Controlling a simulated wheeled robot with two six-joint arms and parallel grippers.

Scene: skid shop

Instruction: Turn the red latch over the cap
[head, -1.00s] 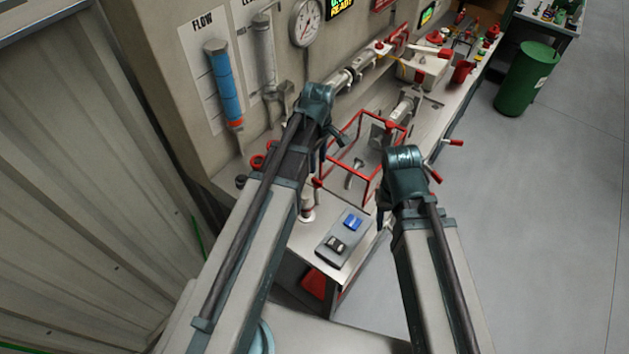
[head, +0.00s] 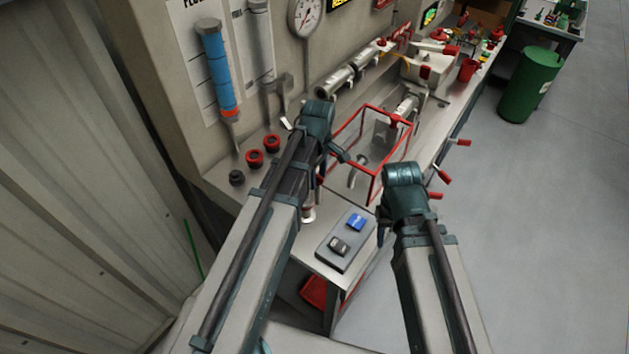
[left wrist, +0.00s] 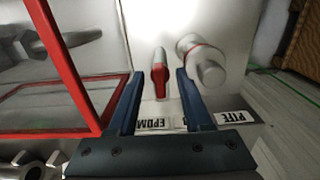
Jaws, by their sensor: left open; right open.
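In the left wrist view, the red latch (left wrist: 159,82), a small upright lever with a grey end, appears between the two blue fingers of my left gripper (left wrist: 157,75). The fingers are apart with a gap on each side of the latch; I cannot tell if they reach its depth. The round metal cap (left wrist: 209,72) with a thin red ring is just right of the right finger. In the head view, my left gripper (head: 331,168) hangs over the bench's near end, mostly hidden by its wrist. My right gripper (head: 381,218) is open and empty beside the bench.
A red-framed clear box (head: 373,147) stands right beside my left gripper; its red frame (left wrist: 77,70) fills the left wrist view's left side. A switch panel (head: 345,240) lies on the bench's near corner. Red knobs (head: 271,142) stand by the wall.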

